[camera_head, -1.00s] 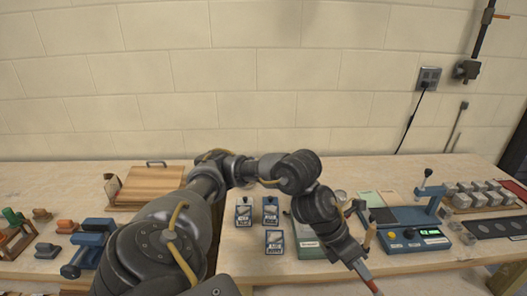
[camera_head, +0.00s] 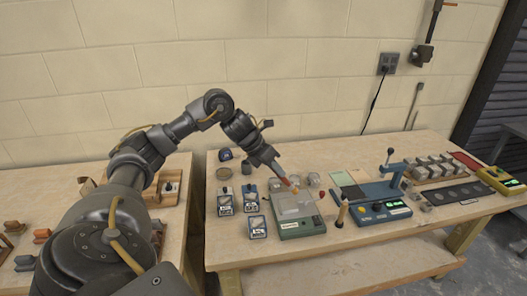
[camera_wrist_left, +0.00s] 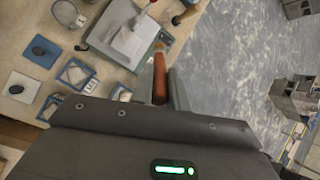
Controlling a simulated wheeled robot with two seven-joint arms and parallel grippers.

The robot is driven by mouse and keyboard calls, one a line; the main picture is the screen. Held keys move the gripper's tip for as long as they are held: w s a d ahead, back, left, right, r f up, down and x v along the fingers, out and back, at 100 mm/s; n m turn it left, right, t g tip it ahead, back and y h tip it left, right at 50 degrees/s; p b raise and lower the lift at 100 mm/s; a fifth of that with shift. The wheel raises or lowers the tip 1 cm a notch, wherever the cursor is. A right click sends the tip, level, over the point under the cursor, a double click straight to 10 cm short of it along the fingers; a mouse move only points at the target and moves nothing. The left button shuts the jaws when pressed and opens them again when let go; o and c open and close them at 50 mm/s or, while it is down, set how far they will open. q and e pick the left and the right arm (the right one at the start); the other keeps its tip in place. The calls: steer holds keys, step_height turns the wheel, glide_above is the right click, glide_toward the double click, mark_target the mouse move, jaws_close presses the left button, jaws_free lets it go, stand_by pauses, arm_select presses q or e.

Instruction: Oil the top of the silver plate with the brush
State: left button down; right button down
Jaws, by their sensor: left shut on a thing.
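My left gripper (camera_head: 279,174) is shut on the brush (camera_head: 287,182), whose reddish-brown handle (camera_wrist_left: 161,82) also shows in the left wrist view. The brush points down toward the silver plate (camera_head: 292,207), a pale grey square on top of a green-grey device (camera_head: 300,229). In the left wrist view the plate (camera_wrist_left: 126,42) lies just beyond the brush, left of its tip. The tip appears over the plate's back edge in the head view; I cannot tell whether it touches. My right gripper is not in view.
Several blue-framed trays (camera_head: 250,197) stand left of the device. A wooden peg (camera_head: 342,213) and a blue press (camera_head: 381,200) stand to its right. Clear jars (camera_head: 314,179) are behind. Bare tabletop (camera_head: 235,250) lies in front.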

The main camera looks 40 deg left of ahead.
arm_select(q)
steer(key=a+r, duration=0.2)
steer(key=a, duration=0.3)
step_height(320, 180, down, 5)
steer(key=b, duration=0.4)
steer(key=shift+w+a+f, duration=0.1)
